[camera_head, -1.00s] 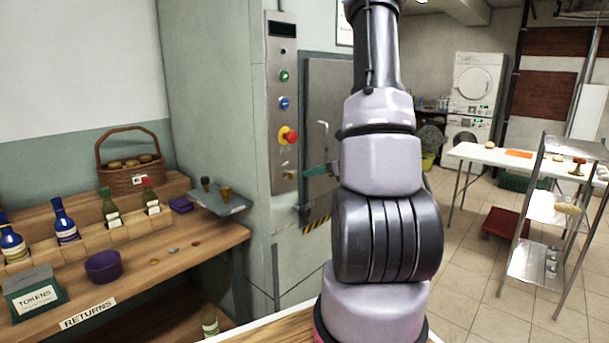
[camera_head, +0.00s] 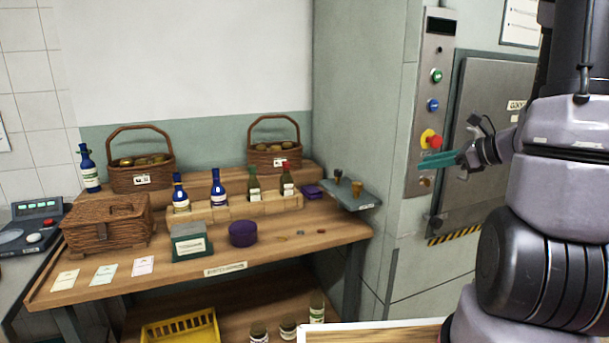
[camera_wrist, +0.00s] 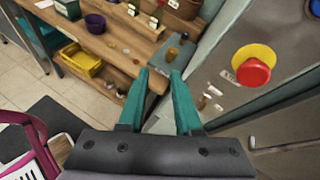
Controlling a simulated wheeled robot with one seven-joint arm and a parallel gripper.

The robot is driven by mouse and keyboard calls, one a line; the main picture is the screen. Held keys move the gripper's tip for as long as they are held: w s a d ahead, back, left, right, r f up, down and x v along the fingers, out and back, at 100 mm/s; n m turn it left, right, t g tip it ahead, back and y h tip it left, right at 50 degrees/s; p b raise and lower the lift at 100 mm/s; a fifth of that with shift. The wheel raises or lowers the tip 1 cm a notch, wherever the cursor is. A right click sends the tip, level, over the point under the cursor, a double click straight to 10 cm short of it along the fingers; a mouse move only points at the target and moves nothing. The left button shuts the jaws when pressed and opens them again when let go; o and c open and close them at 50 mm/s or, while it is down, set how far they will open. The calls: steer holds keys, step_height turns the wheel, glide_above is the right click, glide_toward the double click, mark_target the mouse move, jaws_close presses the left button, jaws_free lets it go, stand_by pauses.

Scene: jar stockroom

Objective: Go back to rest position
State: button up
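My gripper (camera_head: 438,160) is raised in front of the grey door and control panel, at the right of the head view. In the wrist view its two teal fingers (camera_wrist: 160,88) stand apart with nothing between them. Past the fingertips the wrist view shows the small tray shelf and the wooden bench below. My arm fills the right side of the head view and hides part of the door.
A control panel (camera_head: 431,95) with a red knob (camera_head: 431,140) is close to my gripper. The wooden bench (camera_head: 290,250) at left holds bottles, baskets, a purple bowl (camera_head: 243,233) and a tokens box (camera_head: 192,241). A yellow crate (camera_head: 180,330) sits beneath.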

steer(key=s+a+r+n+g+h, duration=0.1)
steer(key=s+a+r+n+g, duration=0.2)
steer(key=s+a+r+n, duration=0.35)
steer(key=s+a+r+n+g+h, duration=0.2)
steer(key=s+a+r+n, duration=0.15)
steer(key=s+n, duration=0.5)
steer(key=r+n+h, duration=0.1)
steer(key=n, duration=0.1)
steer(key=r+n+t+h, duration=0.1)
steer(key=r+n, duration=0.1)
steer(key=s+d+r+n+t+h, duration=0.1)
steer(key=n, duration=0.1)
steer(key=shift+r, duration=0.3)
